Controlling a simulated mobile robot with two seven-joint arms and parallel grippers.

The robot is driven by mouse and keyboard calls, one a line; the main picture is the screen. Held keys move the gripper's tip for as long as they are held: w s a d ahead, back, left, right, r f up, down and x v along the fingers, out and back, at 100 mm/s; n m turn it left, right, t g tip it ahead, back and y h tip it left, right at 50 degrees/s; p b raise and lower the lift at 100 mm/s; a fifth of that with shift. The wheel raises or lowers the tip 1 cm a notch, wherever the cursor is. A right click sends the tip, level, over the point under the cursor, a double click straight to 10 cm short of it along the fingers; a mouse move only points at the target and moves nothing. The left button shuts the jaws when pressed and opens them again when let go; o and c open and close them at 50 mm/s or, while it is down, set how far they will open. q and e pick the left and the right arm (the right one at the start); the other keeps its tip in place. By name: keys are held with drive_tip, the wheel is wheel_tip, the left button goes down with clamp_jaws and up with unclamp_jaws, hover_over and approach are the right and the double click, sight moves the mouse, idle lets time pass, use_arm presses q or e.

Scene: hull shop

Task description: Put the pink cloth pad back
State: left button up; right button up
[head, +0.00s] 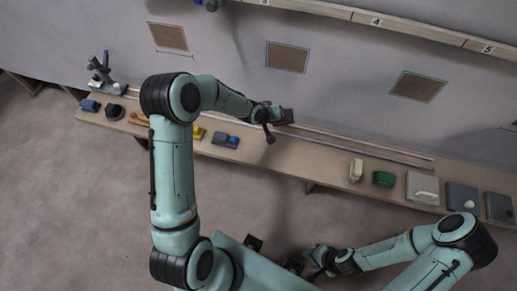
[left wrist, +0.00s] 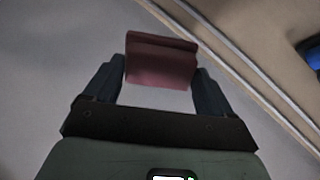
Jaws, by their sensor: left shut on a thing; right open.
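The pink cloth pad (left wrist: 160,62) is between the two fingers of my left gripper (left wrist: 161,80) in the left wrist view. It looks dark pink and folded or block-shaped. In the head view the pad (head: 286,116) is small and dark at the end of my left gripper (head: 276,115), near the wall side of the long bench. My left gripper is shut on it. My right gripper (head: 318,262) is empty and open, low in the picture and away from the bench.
The long bench (head: 320,165) runs along the grey wall with rails at its back. A cream block (head: 356,170), a green block (head: 383,179) and grey plates (head: 422,188) stand right. Brown framed panels (head: 287,57) are on the wall.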

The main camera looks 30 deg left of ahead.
use_arm(q)
drive_tip(key=shift+s+a+r+m+g, duration=0.2)
drive_tip(key=shift+a+m+g, duration=0.25)
drive_tip(key=shift+g, duration=0.55)
drive_tip(key=shift+s+a+r+m+g, duration=0.2)
drive_tip(key=shift+s+a+m+g, duration=0.15)
drive_tip(key=shift+g, duration=0.35)
drive_tip(key=s+a+r+m+g+y+p, duration=0.1)
drive_tip(key=s+a+r+m+g+y, duration=0.1)
drive_tip(key=s+r+g, duration=0.2)
drive_tip(key=shift+s+a+f, duration=0.1)
drive_tip(key=shift+a+f, duration=0.05)
drive_tip(key=shift+f, duration=3.05)
drive_tip(key=shift+s+a+f, duration=0.1)
drive_tip(key=shift+s+f, duration=0.05)
drive_tip(key=shift+f, duration=3.1)
drive_tip(key=shift+s+a+f, duration=0.1)
drive_tip(key=shift+a+f, duration=0.05)
drive_tip(key=shift+f, duration=3.05)
use_arm(e)
drive_tip(key=shift+w+r, duration=0.6)
drive_tip(key=shift+r, duration=0.2)
drive_tip(key=shift+f, duration=0.1)
use_arm(q)
drive_tip(key=o, duration=0.7)
drive_tip(key=shift+f, duration=0.1)
drive_tip(key=shift+o, duration=0.5)
use_arm(e)
drive_tip(key=shift+s, duration=0.1)
